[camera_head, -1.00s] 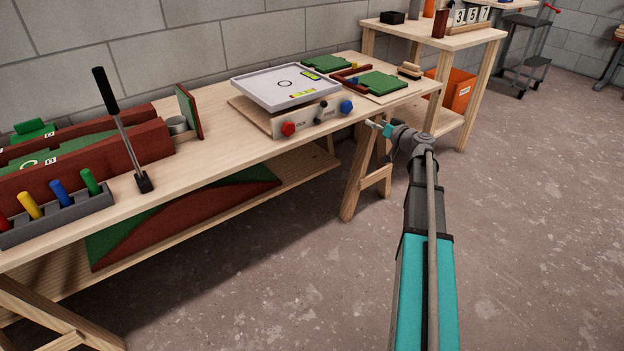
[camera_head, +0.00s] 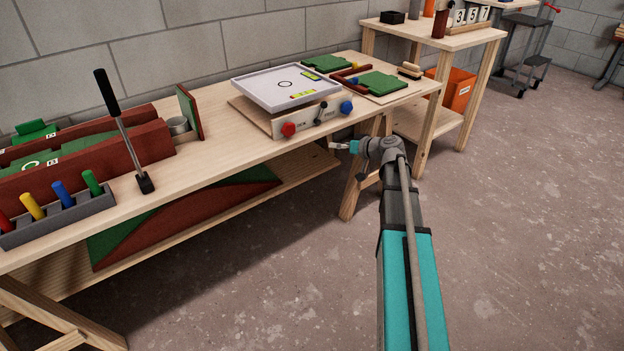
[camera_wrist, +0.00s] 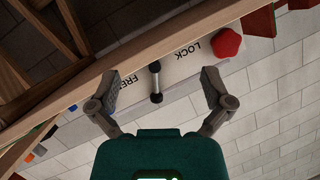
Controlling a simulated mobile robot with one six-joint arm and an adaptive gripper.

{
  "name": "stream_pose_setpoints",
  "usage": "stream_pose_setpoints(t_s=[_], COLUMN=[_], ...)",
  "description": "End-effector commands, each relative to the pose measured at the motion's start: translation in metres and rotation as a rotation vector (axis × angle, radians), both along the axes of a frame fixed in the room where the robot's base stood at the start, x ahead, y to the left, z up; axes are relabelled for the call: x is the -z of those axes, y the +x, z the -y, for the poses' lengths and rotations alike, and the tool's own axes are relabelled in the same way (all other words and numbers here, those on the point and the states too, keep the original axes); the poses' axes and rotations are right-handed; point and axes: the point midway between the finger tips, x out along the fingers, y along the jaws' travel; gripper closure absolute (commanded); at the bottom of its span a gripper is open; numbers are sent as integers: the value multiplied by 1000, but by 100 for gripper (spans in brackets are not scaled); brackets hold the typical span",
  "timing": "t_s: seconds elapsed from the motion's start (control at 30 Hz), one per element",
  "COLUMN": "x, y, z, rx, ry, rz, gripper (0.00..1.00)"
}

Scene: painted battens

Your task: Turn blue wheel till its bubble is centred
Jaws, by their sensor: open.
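The blue wheel (camera_head: 346,107) is on the right of the front panel of a tilting white tray unit (camera_head: 268,91). A red wheel (camera_head: 289,129) is on the left, and it also shows in the wrist view (camera_wrist: 227,43). A small lever (camera_head: 320,114) stands between them, between the words LOCK and FREE in the wrist view (camera_wrist: 155,82). Two yellow-green vials (camera_head: 311,75) (camera_head: 303,95) lie on the tray; their bubbles are too small to read. My gripper (camera_head: 335,146) is open and empty, in front of and below the panel. Its fingers (camera_wrist: 158,76) frame the lever, apart from it.
The wooden bench (camera_head: 220,147) carries the unit near its front edge. Green boards (camera_head: 382,81) lie to the right. A tall black-handled lever (camera_head: 122,130) and a grey rack of coloured pegs (camera_head: 60,215) are at the left. Open floor lies in front.

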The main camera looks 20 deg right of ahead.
Motion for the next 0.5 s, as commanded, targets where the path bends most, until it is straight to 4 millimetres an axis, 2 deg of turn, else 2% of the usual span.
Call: stream_pose_setpoints(t_s=[0.1,0.5], x=[5,26], y=[-7,-32], z=[-17,-63], rx=[-24,-86], ry=[-10,-53], rz=[-42,-194], gripper=[0,0])
